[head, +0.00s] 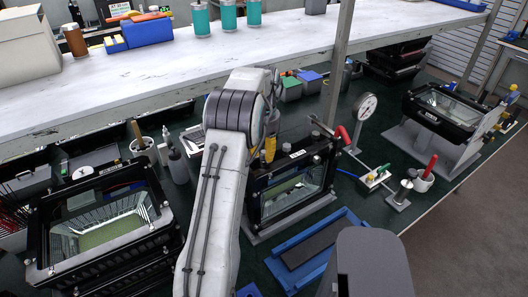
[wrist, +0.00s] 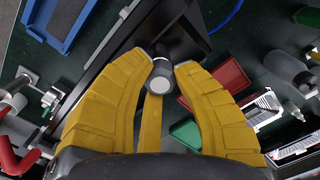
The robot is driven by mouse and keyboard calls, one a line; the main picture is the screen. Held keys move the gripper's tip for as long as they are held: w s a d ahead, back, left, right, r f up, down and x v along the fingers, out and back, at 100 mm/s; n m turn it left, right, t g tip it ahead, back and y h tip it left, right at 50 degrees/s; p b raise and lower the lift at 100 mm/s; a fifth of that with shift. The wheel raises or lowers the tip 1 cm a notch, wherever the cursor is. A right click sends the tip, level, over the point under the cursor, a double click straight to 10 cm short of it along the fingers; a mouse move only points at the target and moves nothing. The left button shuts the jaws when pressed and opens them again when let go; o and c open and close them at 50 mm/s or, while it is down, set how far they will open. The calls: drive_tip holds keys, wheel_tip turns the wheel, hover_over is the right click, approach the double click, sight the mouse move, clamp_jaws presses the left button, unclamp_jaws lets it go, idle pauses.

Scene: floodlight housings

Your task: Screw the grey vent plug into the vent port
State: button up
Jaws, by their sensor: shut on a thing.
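My gripper (wrist: 162,62) has yellow fingers, closed around a grey cylindrical plug with a pale round end face, the vent plug (wrist: 162,77). In the head view, a yellow part of my gripper (head: 270,149) shows at the top edge of the middle floodlight housing (head: 292,190), a black frame with a glass front. The plug is hidden there by my arm. In the wrist view, a black edge of the housing (wrist: 190,38) passes beyond the fingertips. I cannot make out the vent port, nor whether the plug touches the housing.
Another housing (head: 100,220) stands at the left and one (head: 442,110) at the right. A blue tray (head: 313,245) lies in front of the middle housing. A dial gauge (head: 364,108) stands right of it. A white shelf (head: 180,75) and its post rise behind.

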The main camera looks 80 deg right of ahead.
sight(264, 151)
drive_tip(key=shift+f, duration=0.25)
drive_tip(key=o, duration=1)
drive_tip(key=shift+r, duration=0.15)
drive_tip(key=shift+d+r, duration=0.2)
drive_tip(key=shift+r, duration=5.7)
